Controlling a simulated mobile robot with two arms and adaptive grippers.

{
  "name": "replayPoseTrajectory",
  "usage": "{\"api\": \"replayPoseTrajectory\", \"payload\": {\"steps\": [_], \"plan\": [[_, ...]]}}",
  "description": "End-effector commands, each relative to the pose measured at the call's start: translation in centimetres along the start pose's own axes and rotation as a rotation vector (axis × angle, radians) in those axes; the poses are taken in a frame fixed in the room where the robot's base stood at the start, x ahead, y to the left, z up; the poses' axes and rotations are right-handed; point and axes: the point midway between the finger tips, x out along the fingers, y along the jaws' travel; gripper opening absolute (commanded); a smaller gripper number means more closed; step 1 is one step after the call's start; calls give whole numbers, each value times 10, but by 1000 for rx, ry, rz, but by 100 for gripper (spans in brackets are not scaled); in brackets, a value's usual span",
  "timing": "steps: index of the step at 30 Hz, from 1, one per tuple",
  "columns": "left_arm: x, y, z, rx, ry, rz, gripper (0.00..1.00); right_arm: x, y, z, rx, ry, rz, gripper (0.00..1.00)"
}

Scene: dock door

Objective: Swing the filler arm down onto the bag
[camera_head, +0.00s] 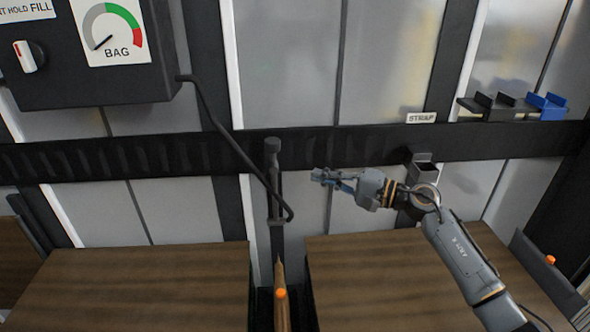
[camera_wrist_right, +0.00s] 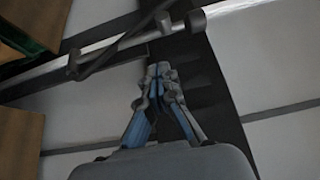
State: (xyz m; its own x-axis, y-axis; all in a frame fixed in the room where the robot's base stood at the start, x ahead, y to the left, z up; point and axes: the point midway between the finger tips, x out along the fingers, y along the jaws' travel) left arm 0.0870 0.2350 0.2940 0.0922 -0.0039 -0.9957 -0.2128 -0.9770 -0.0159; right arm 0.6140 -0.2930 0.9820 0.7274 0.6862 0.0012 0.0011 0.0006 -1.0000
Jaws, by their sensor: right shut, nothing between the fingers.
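The filler arm (camera_head: 275,195) is a dark upright bar with a round knob at its top, in front of the black rail. A bent black hose runs down to its lower end. It also shows in the wrist view as a bar (camera_wrist_right: 120,42) slanting across the top. The bag (camera_head: 283,312) is a brown strip with an orange valve, in the gap between two brown loads, below the arm. My right gripper (camera_head: 318,176) is shut and empty, to the right of the filler arm and apart from it; its fingertips (camera_wrist_right: 162,72) point toward the bar. My left gripper is not in view.
A dark control box (camera_head: 95,60) with a BAG gauge and a red-marked knob hangs at upper left. Brown loads (camera_head: 130,285) and (camera_head: 385,275) flank the gap. A STRAP label (camera_head: 421,117), dark holders and a blue clip (camera_head: 546,106) sit along the rail at right.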

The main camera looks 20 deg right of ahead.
Motion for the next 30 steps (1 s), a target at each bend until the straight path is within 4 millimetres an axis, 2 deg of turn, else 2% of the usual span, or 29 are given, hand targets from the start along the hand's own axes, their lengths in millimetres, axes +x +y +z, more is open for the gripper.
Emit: {"api": "replayPoseTrajectory", "payload": {"steps": [5,12,16,21,30], "plan": [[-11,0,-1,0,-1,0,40,22,-4,0,2,-2,-3,0],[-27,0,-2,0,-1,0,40,67,-5,0,3,-2,-3,0],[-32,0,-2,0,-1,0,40,85,-3,0,3,-1,-2,0],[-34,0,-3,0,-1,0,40,97,-1,0,0,-1,1,0],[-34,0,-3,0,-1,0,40,98,0,1,0,-1,1,0]]}}
